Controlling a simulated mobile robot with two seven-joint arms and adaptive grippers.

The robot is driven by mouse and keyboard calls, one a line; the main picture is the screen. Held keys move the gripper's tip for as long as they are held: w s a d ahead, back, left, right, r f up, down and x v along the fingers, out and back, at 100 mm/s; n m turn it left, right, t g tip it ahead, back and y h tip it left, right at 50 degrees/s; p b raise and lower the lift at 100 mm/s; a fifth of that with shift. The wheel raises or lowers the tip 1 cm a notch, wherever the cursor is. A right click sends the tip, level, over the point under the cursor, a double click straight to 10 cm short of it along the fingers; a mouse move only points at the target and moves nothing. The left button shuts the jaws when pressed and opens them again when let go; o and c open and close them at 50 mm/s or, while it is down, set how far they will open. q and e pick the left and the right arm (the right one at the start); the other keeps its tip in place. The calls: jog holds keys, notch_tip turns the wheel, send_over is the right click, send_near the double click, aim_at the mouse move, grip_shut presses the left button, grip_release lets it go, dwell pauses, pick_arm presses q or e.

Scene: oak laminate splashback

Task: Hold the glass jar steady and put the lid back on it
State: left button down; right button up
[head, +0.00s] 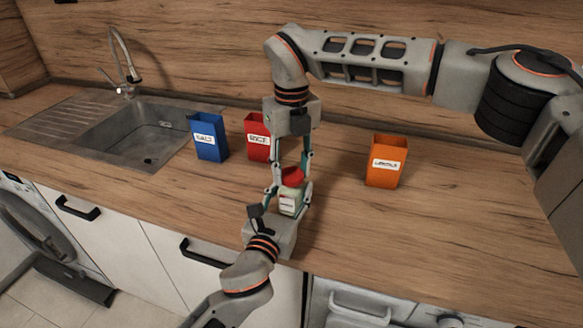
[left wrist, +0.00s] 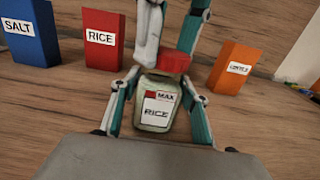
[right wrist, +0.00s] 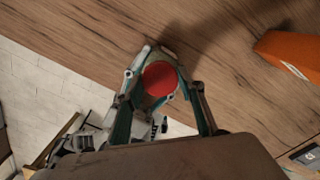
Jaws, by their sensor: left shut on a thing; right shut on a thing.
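The glass jar (head: 289,203), with a label reading MAX RICE in the left wrist view (left wrist: 156,118), stands upright near the counter's front edge. My left gripper (head: 287,205) is shut on its sides. The red lid (head: 292,176) is held by my right gripper (head: 291,174), which reaches down from above and is shut on it. In the left wrist view the lid (left wrist: 174,62) is at the jar's mouth, shifted to the right and looking slightly tilted. In the right wrist view the lid (right wrist: 160,78) covers most of the mouth. Whether it touches the rim is unclear.
A blue SALT container (head: 208,140), a red RICE container (head: 256,143) and an orange container (head: 385,165) stand on the wooden counter (head: 450,215). A sink (head: 140,135) is at the left. The counter's right side is clear.

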jog(key=m, duration=0.5)
jog(key=shift+m, duration=0.3)
jog(key=m, duration=1.1)
jog(key=o, duration=1.3)
notch_tip(320, 180, up, 12)
